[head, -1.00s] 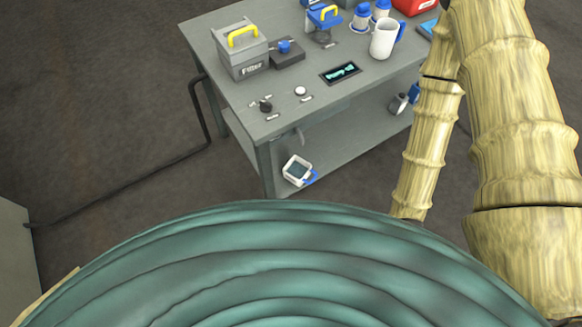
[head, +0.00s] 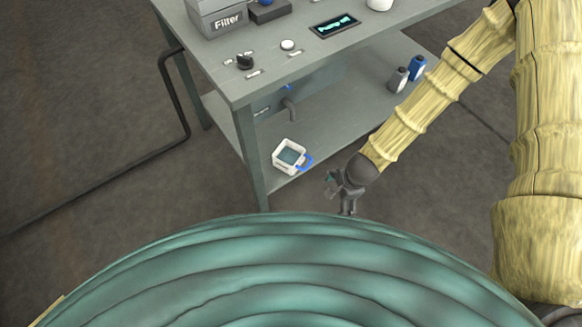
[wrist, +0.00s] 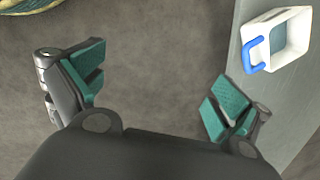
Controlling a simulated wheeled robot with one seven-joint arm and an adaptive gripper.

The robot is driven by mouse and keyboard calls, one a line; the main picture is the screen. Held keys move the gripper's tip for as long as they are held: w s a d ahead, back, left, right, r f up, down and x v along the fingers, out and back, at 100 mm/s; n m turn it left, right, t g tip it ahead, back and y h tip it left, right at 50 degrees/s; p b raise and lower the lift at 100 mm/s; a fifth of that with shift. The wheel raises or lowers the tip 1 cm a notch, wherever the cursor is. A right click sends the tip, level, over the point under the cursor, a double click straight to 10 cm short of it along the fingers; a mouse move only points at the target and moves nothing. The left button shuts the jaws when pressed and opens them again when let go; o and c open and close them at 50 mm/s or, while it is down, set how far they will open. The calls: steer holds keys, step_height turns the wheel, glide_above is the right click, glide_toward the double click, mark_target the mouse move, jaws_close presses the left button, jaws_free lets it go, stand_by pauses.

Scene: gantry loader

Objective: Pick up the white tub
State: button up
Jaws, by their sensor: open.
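The white tub (head: 289,156) stands on the lower shelf of the grey bench, near its front corner. It is square and open-topped, with a blue handle on its right side and something bluish-grey inside. In the wrist view the white tub (wrist: 290,40) is at the upper right, its blue handle facing left. My gripper (head: 334,184) is to the right of and in front of the tub, apart from it. In the wrist view my gripper (wrist: 158,90) has its green-padded fingers wide apart with only floor between them.
The lower shelf (head: 335,118) has a pipe behind the tub and two small bottles (head: 408,74) at the right. The bench top (head: 215,62) overhangs the shelf, and a bench leg (head: 250,155) stands left of the tub. Open floor lies in front.

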steer(key=w+a+f+m+t+y+b, duration=0.1)
steer(key=w+a+f+m+b, duration=0.15)
steer(key=w+m+b, duration=0.35)
steer(key=w+a+f+m+y+b, duration=0.1)
steer(key=w+f+m+b, duration=0.2)
steer(key=w, duration=0.4)
steer(key=b, duration=0.7)
glide_above(291, 163)
step_height(291, 163, down, 5)
steer(key=shift+d+r, duration=0.1)
steer(key=shift+r, duration=0.1)
steer(key=c, duration=0.9)
steer(key=shift+r, duration=0.1)
